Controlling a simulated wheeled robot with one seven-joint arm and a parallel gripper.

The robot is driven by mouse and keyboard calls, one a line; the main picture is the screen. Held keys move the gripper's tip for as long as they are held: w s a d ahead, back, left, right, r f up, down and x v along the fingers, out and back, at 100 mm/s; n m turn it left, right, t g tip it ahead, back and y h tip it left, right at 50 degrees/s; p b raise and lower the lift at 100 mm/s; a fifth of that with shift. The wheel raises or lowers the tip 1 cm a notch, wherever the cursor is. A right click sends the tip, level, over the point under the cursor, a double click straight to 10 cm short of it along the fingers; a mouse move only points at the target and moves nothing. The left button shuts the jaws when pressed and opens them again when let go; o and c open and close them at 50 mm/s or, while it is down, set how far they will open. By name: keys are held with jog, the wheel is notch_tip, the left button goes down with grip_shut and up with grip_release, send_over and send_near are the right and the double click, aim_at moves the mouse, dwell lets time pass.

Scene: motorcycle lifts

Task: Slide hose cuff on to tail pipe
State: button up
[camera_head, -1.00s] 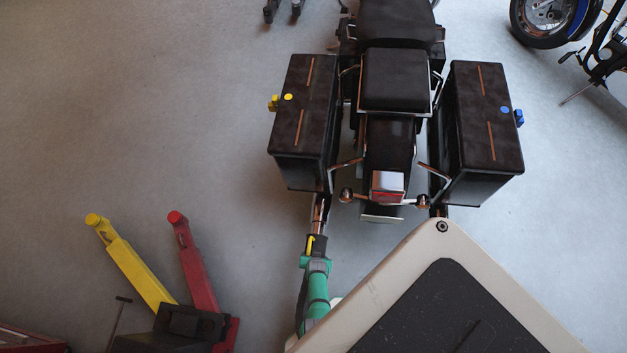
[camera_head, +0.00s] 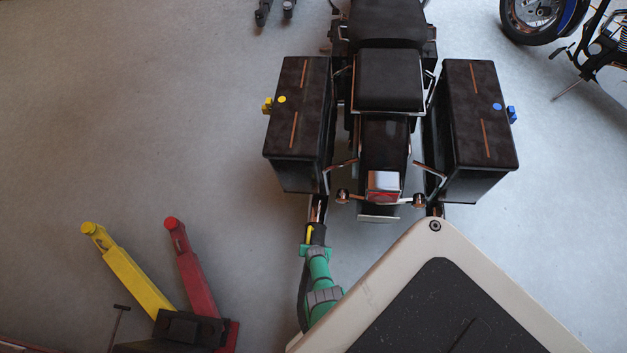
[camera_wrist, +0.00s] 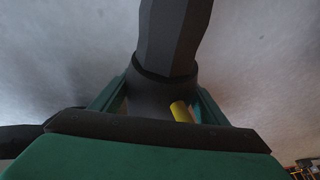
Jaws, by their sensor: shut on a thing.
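The black hose cuff (camera_head: 316,234) with a yellow mark is in my green gripper (camera_head: 317,245), at the lower end of the left tail pipe (camera_head: 319,208). The cuff and pipe look in line and overlap in the head view; how far the cuff is around the pipe cannot be told. In the wrist view, my gripper (camera_wrist: 155,105) is shut on the dark cuff (camera_wrist: 148,98), its green fingers at either side. The yellow mark shows at the cuff's right. A dark faceted hose (camera_wrist: 172,38) runs upward from it. The pipe cannot be made out there.
The motorcycle's left pannier (camera_head: 298,122) overhangs the pipe; the right pannier (camera_head: 478,115) is opposite. A lift with yellow (camera_head: 130,270) and red (camera_head: 192,268) arms stands at lower left. Floor between lift and motorcycle is clear. Another motorcycle (camera_head: 538,15) is at upper right.

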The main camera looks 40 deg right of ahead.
jog(key=o, duration=1.5)
jog(key=shift+s+a+r, duration=0.1)
jog(key=shift+r, duration=0.05)
jog(key=shift+s+a+r, duration=0.15)
jog(key=shift+r, duration=0.25)
jog(key=shift+v, duration=4.75)
